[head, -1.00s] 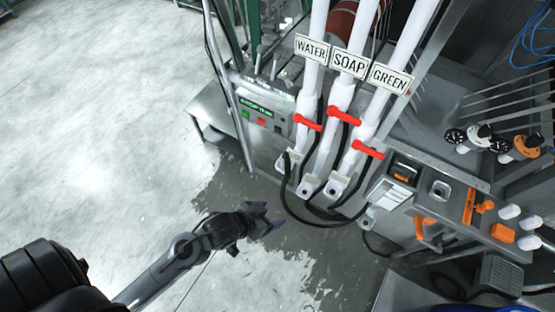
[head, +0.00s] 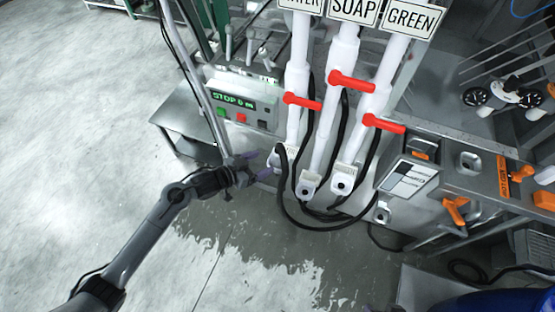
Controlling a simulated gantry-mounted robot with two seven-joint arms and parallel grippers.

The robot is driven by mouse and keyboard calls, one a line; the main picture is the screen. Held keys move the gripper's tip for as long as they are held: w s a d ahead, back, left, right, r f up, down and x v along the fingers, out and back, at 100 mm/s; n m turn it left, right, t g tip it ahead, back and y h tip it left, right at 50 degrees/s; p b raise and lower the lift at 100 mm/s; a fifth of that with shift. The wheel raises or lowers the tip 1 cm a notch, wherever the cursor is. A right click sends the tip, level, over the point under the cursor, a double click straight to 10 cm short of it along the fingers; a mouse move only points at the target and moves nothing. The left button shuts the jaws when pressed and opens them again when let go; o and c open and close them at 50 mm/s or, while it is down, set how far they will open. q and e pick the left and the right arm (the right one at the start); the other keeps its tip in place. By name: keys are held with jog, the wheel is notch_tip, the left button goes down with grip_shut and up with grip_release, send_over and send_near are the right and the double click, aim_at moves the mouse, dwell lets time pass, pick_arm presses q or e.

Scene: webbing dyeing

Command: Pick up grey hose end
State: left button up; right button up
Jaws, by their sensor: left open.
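A dark hose (head: 284,197) hangs in a loop in front of the white pipes. Its upper left end (head: 281,151) curves over beside the foot of the WATER pipe; whether this is the grey hose end I cannot tell for sure. My left gripper (head: 258,164) is open and empty, just left of that hose end, with its fingers pointing at it. It looks close, but I see no clear contact. My right gripper is not clearly seen.
White pipes signed SOAP (head: 353,10) and GREEN (head: 409,17) carry red valve handles (head: 351,81). A control panel (head: 240,103) reads STOP. A grey panel with orange handles (head: 455,211) stands at right. The wet floor (head: 240,255) in front is clear.

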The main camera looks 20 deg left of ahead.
aim_at(278, 156)
pick_arm(q)
jog(key=shift+x, duration=4.2)
jog(key=shift+d+r, duration=0.1)
jog(key=c, duration=1.3)
jog(key=shift+r, duration=0.1)
